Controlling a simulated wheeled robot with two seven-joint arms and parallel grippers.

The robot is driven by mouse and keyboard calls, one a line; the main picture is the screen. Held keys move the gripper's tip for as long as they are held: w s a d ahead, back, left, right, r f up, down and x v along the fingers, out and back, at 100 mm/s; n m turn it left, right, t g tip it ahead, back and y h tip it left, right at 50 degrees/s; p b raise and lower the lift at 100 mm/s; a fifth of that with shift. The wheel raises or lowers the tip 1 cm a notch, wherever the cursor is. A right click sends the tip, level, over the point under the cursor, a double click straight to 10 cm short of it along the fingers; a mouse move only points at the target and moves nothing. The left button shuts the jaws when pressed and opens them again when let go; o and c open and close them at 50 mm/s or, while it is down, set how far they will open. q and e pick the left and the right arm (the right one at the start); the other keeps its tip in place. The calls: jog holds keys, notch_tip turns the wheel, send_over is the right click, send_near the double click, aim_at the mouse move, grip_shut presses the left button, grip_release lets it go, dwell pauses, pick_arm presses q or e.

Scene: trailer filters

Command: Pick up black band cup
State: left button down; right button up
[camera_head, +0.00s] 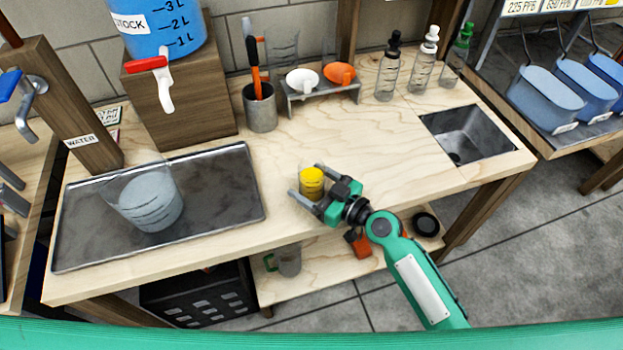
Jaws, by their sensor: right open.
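A small clear cup (311,190) with yellow in its upper part and thin dark lines stands on the wooden bench near its front edge. Whether it carries a black band is too small to tell. My right gripper (305,180) is open around this cup, one finger on each side; I cannot tell if they touch it. A large clear beaker (150,203) with dark marks stands on the metal tray (222,192) at the left. My left gripper is not in view.
A small rack (322,95) with a white and an orange scoop stands behind, beside a grey tool holder (261,112). Dropper bottles (387,75) stand at the back right. A sink (470,133) is at the right. The bench between cup and sink is clear.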

jog(key=c, duration=1.1)
jog(key=shift+r, duration=0.2)
jog(key=shift+c, duration=0.2)
